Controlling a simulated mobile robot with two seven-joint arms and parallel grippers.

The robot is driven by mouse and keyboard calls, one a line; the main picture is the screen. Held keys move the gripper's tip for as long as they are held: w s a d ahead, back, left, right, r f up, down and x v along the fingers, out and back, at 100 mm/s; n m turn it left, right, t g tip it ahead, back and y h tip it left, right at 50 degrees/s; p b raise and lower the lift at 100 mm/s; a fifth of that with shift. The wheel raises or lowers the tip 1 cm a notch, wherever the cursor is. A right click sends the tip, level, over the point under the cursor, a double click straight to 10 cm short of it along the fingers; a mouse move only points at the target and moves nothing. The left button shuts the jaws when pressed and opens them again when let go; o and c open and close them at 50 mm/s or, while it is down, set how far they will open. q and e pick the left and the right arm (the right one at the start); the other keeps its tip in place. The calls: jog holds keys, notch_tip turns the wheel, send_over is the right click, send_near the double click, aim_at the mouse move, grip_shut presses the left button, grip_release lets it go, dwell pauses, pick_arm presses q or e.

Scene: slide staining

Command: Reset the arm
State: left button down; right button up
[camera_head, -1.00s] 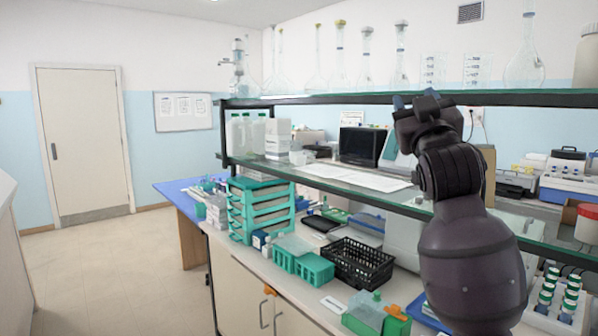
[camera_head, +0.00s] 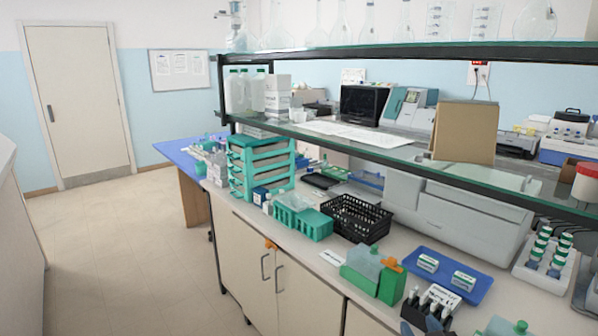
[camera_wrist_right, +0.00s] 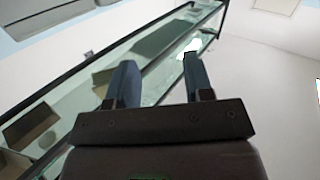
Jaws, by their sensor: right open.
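My right gripper (camera_wrist_right: 160,82) shows in the right wrist view with its two dark blue fingers standing apart and nothing between them. Behind the fingers are a glass shelf edge and pale walls, tilted in the picture. In the head view only what look like the right gripper's fingertips (camera_head: 428,331) show at the bottom edge, in front of a small black rack (camera_head: 432,308) with white-topped items. The rest of the right arm is out of that view. My left gripper is not in view.
A glass shelf (camera_head: 400,148) runs above the bench, with a cardboard box (camera_head: 465,132) on it. Below are a black basket (camera_head: 356,218), green racks (camera_head: 303,222), a blue tray (camera_head: 448,275) and a white tube rack (camera_head: 548,270). The floor at left (camera_head: 130,250) is clear.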

jog(key=s+d+f+g, duration=0.1)
jog(key=s+f+g, duration=0.1)
jog(key=s+f, duration=0.7)
jog(key=s+d+f+m+g+h, duration=0.1)
jog(key=s+d+f+g, duration=0.1)
jog(key=s+f, duration=0.7)
jog(key=s+g, duration=0.1)
jog(key=s, duration=0.2)
jog(key=shift+s+d+f+m+g+h, duration=0.15)
jog(key=shift+d+f+m+g+h, duration=0.15)
jog(key=shift+f, duration=0.05)
